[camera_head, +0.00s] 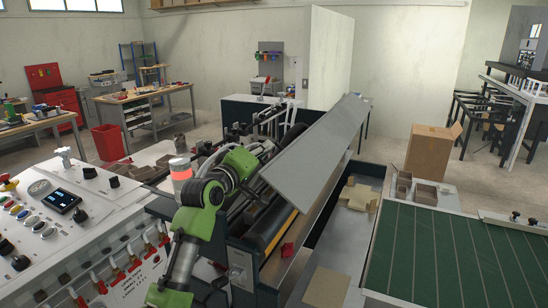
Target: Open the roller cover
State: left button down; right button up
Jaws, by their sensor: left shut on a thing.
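The roller cover (318,148) is a long grey metal panel in the middle of the head view. It stands raised and tilted above the machine, and the dark roller (268,222) with a yellowish band shows beneath its near end. My green left arm comes in from the bottom and bends toward the cover's left side. My left gripper (256,180) is shut at the near left edge of the cover. The exact contact is partly hidden by the wrist. My right gripper is not in view.
A control panel (62,225) with buttons and a small screen lies at the left. A red-topped signal light (180,170) stands close to my left arm. A green conveyor (440,255) fills the right front. A cardboard box (430,150) stands on the floor behind it.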

pick_arm(q)
jog(key=shift+n, duration=0.7)
jog(key=shift+w+a+r, duration=0.2)
jog(key=shift+w+a, duration=0.05)
jog(key=shift+a, duration=0.4)
jog(key=shift+w+a+r, duration=0.15)
jog(key=shift+w+a, duration=0.1)
jog(key=shift+a, duration=0.4)
jog(key=shift+w+a+r, duration=0.2)
jog(key=shift+w+a, duration=0.05)
jog(key=shift+a, duration=0.4)
jog(key=c, duration=2.1)
grip_release()
jog(key=shift+c, duration=0.2)
jog(key=shift+f, duration=0.15)
jog(key=v, duration=1.2)
